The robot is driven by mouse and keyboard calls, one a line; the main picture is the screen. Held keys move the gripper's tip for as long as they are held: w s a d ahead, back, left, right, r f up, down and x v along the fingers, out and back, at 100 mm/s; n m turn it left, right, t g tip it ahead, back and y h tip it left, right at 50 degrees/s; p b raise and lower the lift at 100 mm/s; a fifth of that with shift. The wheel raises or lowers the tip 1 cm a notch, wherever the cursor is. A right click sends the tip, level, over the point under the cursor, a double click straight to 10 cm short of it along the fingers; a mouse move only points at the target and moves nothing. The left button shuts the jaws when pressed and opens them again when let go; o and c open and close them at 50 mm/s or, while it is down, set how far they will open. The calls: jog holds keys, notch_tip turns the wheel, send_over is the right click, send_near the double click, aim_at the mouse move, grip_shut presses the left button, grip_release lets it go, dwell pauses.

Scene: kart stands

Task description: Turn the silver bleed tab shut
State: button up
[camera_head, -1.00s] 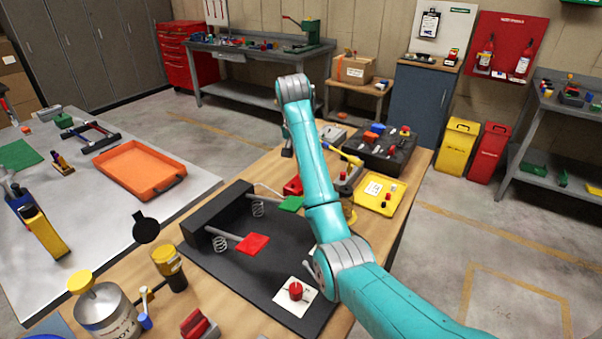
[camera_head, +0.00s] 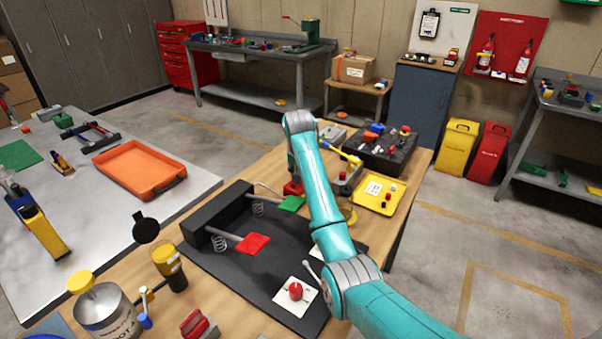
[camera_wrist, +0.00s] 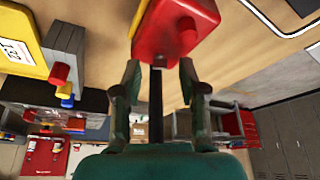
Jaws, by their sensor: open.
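A red block (camera_head: 293,187) stands at the back edge of the black pedal board (camera_head: 225,265), and it fills the top middle of the wrist view (camera_wrist: 172,32). My gripper (camera_wrist: 158,78) is open in the wrist view, its fingertips on either side of the block's near end. A dark bar shows between the fingers. I cannot tell whether the fingers touch the block. In the head view my arm hides most of the gripper. I cannot make out the silver bleed tab for certain. A small silver lever (camera_head: 311,270) shows beside my arm, near a white card with a red knob (camera_head: 296,291).
Red (camera_head: 253,244) and green (camera_head: 291,203) pedals with springs rise from the board. A yellow tray (camera_head: 397,186) and a black case (camera_head: 372,150) lie right of my arm. An orange tray (camera_head: 140,168) lies on the left table.

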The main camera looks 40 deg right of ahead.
jog(key=shift+w+f, duration=0.1)
jog(key=shift+f, duration=0.2)
grip_shut()
jog(key=shift+w+m+g+h, duration=0.1)
jog(key=shift+m+g+h, duration=0.3)
jog(key=shift+m, duration=1)
jog(key=shift+w+m+g+h, duration=0.1)
jog(key=shift+m+g+h, duration=0.3)
jog(key=shift+m, duration=1)
grip_release()
